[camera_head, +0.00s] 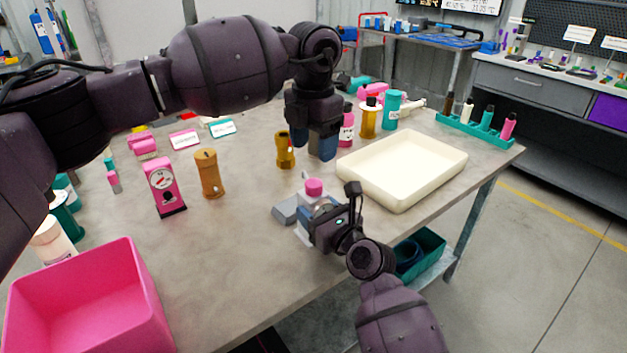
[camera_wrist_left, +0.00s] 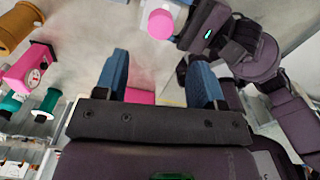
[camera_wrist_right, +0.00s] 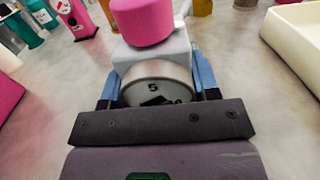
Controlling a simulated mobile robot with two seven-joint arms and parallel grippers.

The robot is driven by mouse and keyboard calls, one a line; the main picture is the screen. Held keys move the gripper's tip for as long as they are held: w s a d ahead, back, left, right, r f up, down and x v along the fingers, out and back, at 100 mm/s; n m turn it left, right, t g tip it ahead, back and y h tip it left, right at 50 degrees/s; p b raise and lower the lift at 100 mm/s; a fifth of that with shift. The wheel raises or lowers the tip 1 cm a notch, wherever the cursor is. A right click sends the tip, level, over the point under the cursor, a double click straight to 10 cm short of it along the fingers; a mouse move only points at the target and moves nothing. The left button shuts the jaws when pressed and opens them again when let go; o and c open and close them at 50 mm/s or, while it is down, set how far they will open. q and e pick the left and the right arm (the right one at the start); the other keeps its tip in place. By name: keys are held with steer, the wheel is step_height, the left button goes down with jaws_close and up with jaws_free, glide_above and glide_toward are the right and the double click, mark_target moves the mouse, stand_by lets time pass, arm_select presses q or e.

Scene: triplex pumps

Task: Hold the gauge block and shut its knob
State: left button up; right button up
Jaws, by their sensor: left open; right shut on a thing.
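The gauge block is a light grey block with a round dial on its side and a pink knob (camera_head: 313,187) on top. It stands on the table. In the right wrist view its body (camera_wrist_right: 158,48) sits between my blue fingers, with the dial facing me and the knob (camera_wrist_right: 142,20) above. My right gripper (camera_wrist_right: 156,86) is shut on the block. My left gripper (camera_head: 322,150) is open and empty, pointing down above and behind the block, apart from the knob. In the left wrist view the knob (camera_wrist_left: 160,24) lies beyond the open fingers (camera_wrist_left: 160,78).
A cream tray (camera_head: 445,150) stands right of the block. A brass fitting (camera_head: 285,150), an orange cylinder (camera_head: 209,174) and a pink dial box (camera_head: 165,187) stand to the left. A pink bin (camera_head: 130,280) is at front left. Bottles stand behind the tray.

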mark_target(313, 181)
arm_select(q)
step_height(313, 181, down, 8)
steer(key=shift+f, duration=0.15)
stand_by(0.4)
steer(key=c, duration=0.9)
